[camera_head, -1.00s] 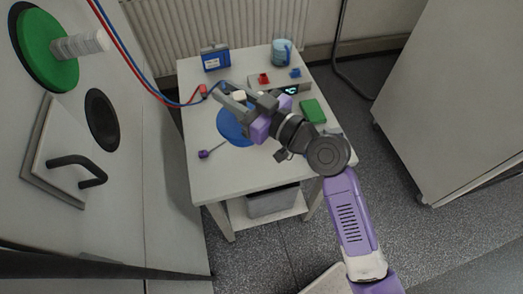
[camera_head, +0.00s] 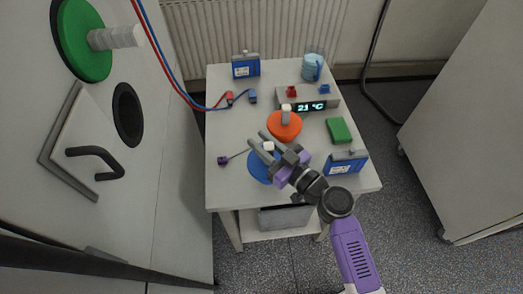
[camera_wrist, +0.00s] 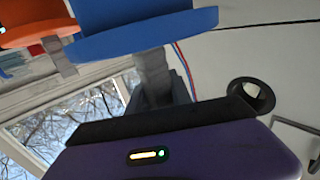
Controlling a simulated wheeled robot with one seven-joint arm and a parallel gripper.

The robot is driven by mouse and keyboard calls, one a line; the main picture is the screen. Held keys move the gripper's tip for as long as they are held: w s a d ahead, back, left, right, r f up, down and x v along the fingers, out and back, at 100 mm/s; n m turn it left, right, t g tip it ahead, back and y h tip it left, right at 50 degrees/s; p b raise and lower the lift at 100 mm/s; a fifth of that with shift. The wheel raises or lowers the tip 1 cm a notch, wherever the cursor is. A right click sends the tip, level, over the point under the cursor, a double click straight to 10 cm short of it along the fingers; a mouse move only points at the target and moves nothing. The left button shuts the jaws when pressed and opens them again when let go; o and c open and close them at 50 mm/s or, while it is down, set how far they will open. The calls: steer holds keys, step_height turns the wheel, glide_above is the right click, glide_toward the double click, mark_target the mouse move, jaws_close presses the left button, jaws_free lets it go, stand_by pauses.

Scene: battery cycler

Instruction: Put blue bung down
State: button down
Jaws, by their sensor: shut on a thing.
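The blue bung (camera_head: 258,172) is a round blue disc with a pale grey handle, above the front-middle of the white table (camera_head: 228,190) in the head view. My gripper (camera_head: 264,147) is shut on its handle. In the wrist view the blue bung (camera_wrist: 140,25) fills the top middle, its grey stem running down to the dark jaws (camera_wrist: 155,85). I cannot tell whether the disc touches the table. Part of it is hidden by my gripper.
An orange bung (camera_head: 284,127) stands just behind. A purple-ended tool (camera_head: 223,160) lies left, a green block (camera_head: 339,130) and blue battery box (camera_head: 346,164) right. A temperature display (camera_head: 310,106), cup (camera_head: 313,68), another blue box (camera_head: 246,66) and cable plugs (camera_head: 252,96) are farther back.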

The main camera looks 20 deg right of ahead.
steer(key=shift+f, duration=1.8)
steer(key=shift+f+b, duration=0.2)
steer(key=shift+b, duration=0.3)
steer(key=c, duration=1.2)
jaws_free()
steer(key=shift+o, duration=0.2)
steer(key=shift+r, duration=0.15)
steer(key=b+v, duration=0.4)
steer(key=v, duration=0.8)
steer(key=shift+s, duration=0.1)
